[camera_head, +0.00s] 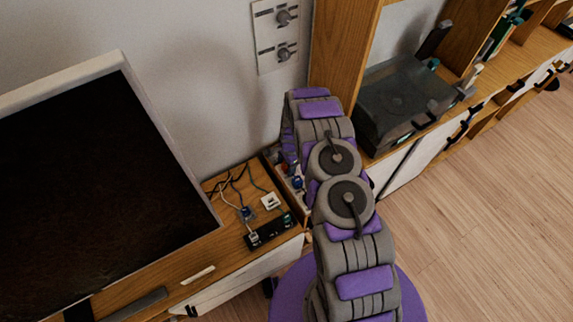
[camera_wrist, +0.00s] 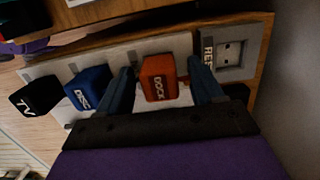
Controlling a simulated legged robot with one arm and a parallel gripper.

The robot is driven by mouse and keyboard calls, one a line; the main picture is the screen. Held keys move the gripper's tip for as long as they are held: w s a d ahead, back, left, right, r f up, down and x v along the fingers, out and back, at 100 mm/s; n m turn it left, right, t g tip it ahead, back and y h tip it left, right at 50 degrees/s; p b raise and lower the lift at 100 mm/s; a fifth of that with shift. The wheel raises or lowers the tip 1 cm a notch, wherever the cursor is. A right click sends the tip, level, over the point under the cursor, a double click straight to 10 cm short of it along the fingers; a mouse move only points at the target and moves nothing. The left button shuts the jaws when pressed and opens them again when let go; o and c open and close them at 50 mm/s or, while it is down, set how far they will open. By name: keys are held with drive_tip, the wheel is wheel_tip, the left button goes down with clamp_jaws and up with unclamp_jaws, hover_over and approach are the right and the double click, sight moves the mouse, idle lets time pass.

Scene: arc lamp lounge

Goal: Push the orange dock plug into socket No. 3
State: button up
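The orange dock plug (camera_wrist: 158,77), marked DOCK, stands at a pale socket strip (camera_wrist: 125,50) in the wrist view. My gripper (camera_wrist: 161,72) has one dark blue finger on each side of it, with a visible gap on both sides. How deep the plug sits cannot be told. A blue plug (camera_wrist: 88,88) marked DISC and a black plug (camera_wrist: 38,97) marked TV stand to its left. No socket number can be read. In the head view my arm hides the gripper and most of the strip.
A large dark screen (camera_head: 95,180) stands left on the wooden cabinet (camera_head: 205,258). Loose cables and a small black box (camera_head: 270,232) lie near the cabinet's front. A wooden upright (camera_head: 340,55) and a dark device (camera_head: 400,100) are to the right. A wall switch panel (camera_head: 270,38) is behind.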

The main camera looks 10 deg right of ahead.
drive_tip(key=shift+o, duration=0.4)
drive_tip(key=shift+r, duration=0.1)
wheel_tip(320, 180, up, 17)
drive_tip(key=d+p, duration=0.2)
drive_tip(key=shift+w+p, duration=0.35)
drive_tip(key=shift+p, duration=0.05)
